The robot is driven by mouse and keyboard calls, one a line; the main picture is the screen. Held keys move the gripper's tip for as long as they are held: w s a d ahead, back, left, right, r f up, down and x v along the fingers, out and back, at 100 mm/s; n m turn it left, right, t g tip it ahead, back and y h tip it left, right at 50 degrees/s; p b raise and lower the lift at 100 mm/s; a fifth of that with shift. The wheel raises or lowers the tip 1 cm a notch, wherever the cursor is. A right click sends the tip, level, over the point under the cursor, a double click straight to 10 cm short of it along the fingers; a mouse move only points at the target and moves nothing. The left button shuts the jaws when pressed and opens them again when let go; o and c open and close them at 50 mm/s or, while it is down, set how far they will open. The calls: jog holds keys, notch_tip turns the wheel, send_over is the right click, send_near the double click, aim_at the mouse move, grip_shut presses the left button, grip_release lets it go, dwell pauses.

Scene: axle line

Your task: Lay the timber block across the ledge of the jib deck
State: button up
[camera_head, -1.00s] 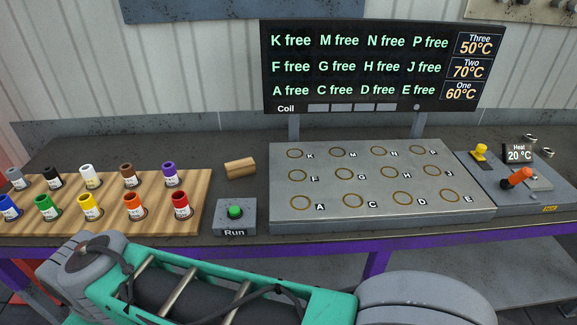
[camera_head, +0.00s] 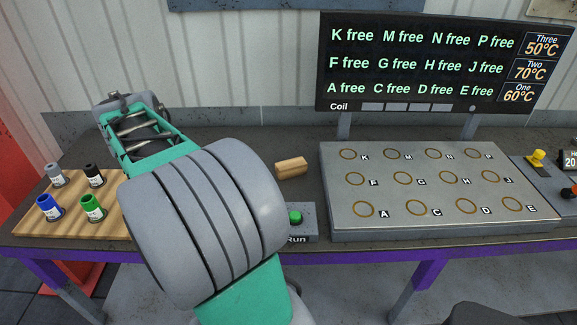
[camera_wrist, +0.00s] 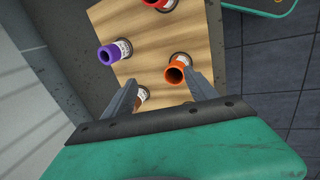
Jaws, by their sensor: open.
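The timber block (camera_head: 291,168) is a small light-brown wooden piece lying on the dark bench, just left of the grey plate, in the head view. My gripper (camera_wrist: 160,78) is open in the wrist view, its two fingers apart over the wooden rack. An orange cylinder (camera_wrist: 176,72) shows near the right fingertip; I cannot tell whether the fingers touch it. The timber block does not show in the wrist view. In the head view my arm hides the gripper and part of the rack. I cannot identify a jib deck or its ledge.
The wooden rack (camera_head: 30,222) holds several coloured cylinders. The Run button box (camera_head: 297,222) stands in front of the block. The grey plate (camera_head: 340,208) with lettered rings sits below a display board (camera_head: 425,65). A purple cylinder (camera_wrist: 106,55) shows in the wrist view.

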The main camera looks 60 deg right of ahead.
jog(key=s+d+n+g, duration=0.1)
jog(key=d, duration=0.9)
jog(key=n+g, duration=0.3)
jog(key=n, duration=0.1)
send_over(291, 163)
jog(key=a, duration=0.2)
jog(key=f, duration=0.4)
jog(key=w+f, duration=0.1)
jog(key=f, duration=0.1)
jog(key=shift+d+p, duration=0.25)
jog(key=shift+p, duration=0.05)
jog(key=x, duration=0.2)
jog(key=b+x, duration=0.1)
jog(key=x, duration=0.3)
jog(key=shift+w+a+f, duration=0.15)
jog(key=shift+a+f, duration=0.1)
jog(key=shift+f, duration=0.05)
jog(key=shift+d+f, duration=0.2)
jog(key=shift+f, duration=0.1)
jog(key=shift+f+p, duration=0.25)
jog(key=shift+p, duration=0.1)
grip_shut()
